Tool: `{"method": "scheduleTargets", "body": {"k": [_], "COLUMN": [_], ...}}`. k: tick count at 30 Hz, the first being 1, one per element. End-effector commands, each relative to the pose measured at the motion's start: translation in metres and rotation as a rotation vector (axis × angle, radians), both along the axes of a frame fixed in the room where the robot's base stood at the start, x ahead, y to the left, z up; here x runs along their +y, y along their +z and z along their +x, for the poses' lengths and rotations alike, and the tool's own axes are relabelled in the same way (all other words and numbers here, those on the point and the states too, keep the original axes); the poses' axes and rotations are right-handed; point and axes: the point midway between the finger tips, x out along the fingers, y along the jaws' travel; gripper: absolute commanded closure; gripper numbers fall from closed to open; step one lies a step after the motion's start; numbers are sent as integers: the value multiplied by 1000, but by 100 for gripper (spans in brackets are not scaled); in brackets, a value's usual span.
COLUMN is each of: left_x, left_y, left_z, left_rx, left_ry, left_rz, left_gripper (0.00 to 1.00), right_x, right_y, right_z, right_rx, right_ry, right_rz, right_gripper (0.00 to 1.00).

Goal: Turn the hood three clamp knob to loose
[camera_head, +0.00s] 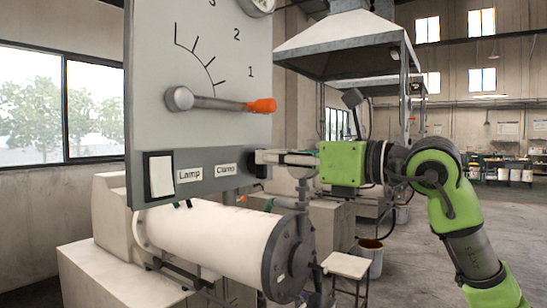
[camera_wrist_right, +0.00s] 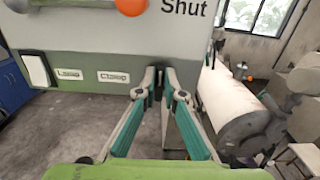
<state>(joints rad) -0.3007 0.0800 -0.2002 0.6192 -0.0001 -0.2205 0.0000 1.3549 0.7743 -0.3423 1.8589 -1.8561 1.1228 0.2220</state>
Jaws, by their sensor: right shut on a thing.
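The grey hood panel (camera_head: 215,120) carries a lamp switch (camera_head: 159,176), a "Lamp" label and a "Clamp" label (camera_head: 225,170). The clamp knob (camera_head: 261,171) is a small dark piece to the right of the "Clamp" label, mostly hidden by my fingers. My right gripper (camera_head: 263,157) reaches in from the right and is shut on it. In the right wrist view the fingertips (camera_wrist_right: 159,82) close together at the panel's lower edge, right of the "Clamp" label (camera_wrist_right: 112,78). The knob's turn angle cannot be read. My left gripper is not in view.
A lever with an orange tip (camera_head: 260,105) lies across the numbered scale above. A white stool (camera_head: 347,266) and a bucket (camera_head: 370,254) are to the right. Open floor lies farther right.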

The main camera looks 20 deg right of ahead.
Motion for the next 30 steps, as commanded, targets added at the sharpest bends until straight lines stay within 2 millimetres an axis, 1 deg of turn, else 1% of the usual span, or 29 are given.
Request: {"method": "scheduleTargets", "body": {"k": [5, 11, 30], "left_x": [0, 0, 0], "left_y": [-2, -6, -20], "left_z": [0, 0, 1], "left_rx": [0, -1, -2], "left_ry": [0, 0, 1], "left_rz": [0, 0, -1], "left_gripper": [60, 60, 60], "right_x": [0, 1, 7], "right_y": [0, -1, -5], "right_z": [0, -2, -6], "right_rx": [-31, -109, -478], "right_ry": [-2, -1, -1], "right_rz": [-40, -140, -611], "right_gripper": [100, 100, 100]}}
